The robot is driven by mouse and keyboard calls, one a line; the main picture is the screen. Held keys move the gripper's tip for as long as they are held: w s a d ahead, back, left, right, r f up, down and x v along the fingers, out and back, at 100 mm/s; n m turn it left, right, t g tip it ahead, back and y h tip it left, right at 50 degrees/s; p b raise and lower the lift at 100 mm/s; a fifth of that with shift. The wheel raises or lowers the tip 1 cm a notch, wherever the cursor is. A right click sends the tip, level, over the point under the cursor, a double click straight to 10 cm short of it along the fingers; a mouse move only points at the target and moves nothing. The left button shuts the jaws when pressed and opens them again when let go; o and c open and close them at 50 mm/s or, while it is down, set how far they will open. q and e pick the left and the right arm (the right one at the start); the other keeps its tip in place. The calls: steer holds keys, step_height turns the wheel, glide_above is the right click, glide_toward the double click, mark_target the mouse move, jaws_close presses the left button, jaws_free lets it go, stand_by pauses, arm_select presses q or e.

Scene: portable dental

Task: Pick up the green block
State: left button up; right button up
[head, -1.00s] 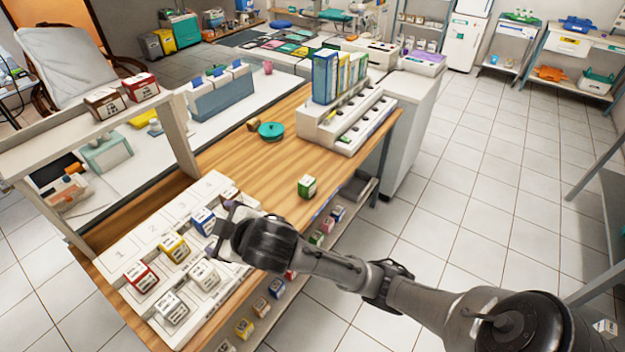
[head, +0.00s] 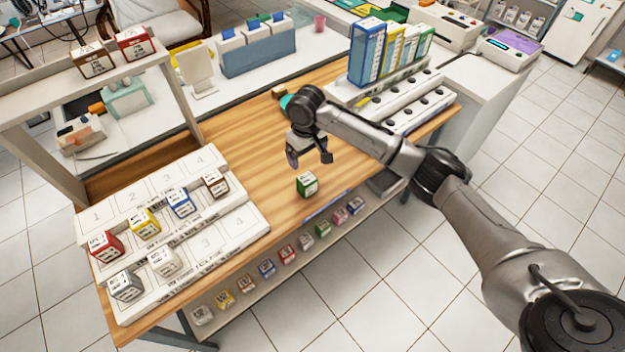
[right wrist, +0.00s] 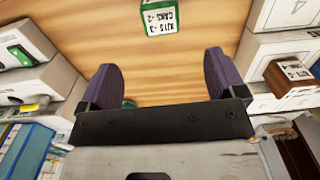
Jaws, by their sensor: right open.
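The green block (head: 307,184) is a small cube with a white label, standing alone on the wooden table (head: 262,150) near its front edge. In the right wrist view the block (right wrist: 160,17) shows at the top, ahead of my fingers and about midway between them. My right gripper (head: 310,160) is above the table, just behind and above the block in the head view. In the right wrist view its two purple-padded fingers (right wrist: 163,80) are wide apart with nothing between them. My left gripper is not in view.
A white numbered tray (head: 237,227) holds several coloured blocks at the left. A white rack (head: 408,112) with upright binders (head: 390,52) stands at the back right. More blocks lie on a shelf below (head: 250,298). The table around the green block is clear.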

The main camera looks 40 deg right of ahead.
mark_target(307, 178)
step_height(307, 178, down, 7)
steer(key=shift+a+f+b, duration=0.1)
steer(key=shift+f+b, duration=0.1)
steer(key=shift+b, duration=0.6)
steer(key=shift+f, duration=0.6)
step_height(307, 178, down, 5)
steer(key=shift+w+r+b, duration=0.1)
steer(key=shift+w+b, duration=0.05)
steer(key=shift+b, duration=0.7)
steer(key=shift+f, duration=0.2)
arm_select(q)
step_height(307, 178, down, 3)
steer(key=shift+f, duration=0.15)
arm_select(e)
steer(key=c, duration=1)
